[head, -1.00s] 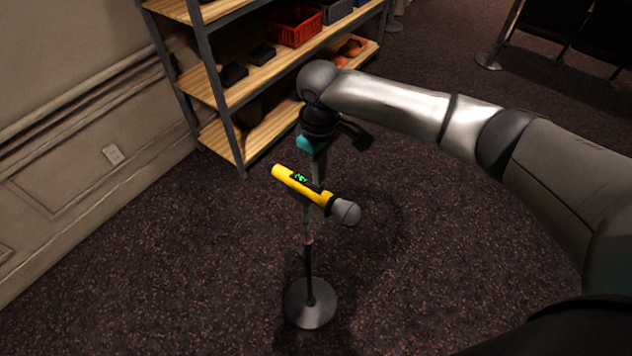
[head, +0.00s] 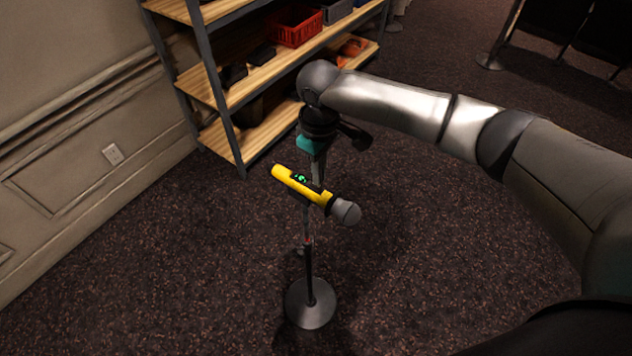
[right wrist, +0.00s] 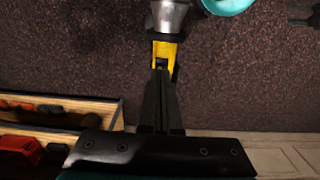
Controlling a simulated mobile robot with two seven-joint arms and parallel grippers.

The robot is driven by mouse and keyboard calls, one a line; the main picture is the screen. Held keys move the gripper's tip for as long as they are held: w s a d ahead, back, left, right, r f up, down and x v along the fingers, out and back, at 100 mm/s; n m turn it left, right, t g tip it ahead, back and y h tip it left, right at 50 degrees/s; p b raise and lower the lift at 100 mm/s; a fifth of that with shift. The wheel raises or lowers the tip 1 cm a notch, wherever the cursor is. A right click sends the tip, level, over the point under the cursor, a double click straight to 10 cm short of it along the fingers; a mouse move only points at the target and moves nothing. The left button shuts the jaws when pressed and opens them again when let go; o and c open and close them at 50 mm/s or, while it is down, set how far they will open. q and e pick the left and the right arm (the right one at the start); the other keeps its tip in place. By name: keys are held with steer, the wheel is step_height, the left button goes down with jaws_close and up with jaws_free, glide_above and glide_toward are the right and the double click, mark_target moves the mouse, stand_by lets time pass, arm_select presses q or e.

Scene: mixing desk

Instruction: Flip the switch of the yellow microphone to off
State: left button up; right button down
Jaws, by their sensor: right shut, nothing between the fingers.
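The yellow microphone (head: 287,177) lies nearly level on a thin floor stand (head: 309,262) with a round base. Its grey head points to the lower right. A dark panel with green marks shows on top of its body; the switch itself is too small to tell. My right gripper (head: 318,178) comes down from above, shut and empty, its tips at the microphone's far side by the panel. In the right wrist view the closed fingers (right wrist: 161,75) reach over the yellow body (right wrist: 165,50); whether they touch it cannot be told. My left gripper is out of view.
A wooden shelf rack (head: 262,87) with a red crate (head: 296,32) and dark items stands behind the microphone, near the wall (head: 70,120). Dark carpet around the stand is clear. A turquoise round thing (right wrist: 228,4) shows at the wrist view's top edge.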

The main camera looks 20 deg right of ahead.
steer(key=shift+f+b, duration=0.3)
steer(key=shift+f, duration=0.55)
stand_by(0.7)
steer(key=shift+r, duration=0.15)
step_height(320, 180, up, 5)
steer(key=p, duration=0.6)
steer(key=shift+r+p, duration=0.5)
steer(key=shift+r, duration=0.4)
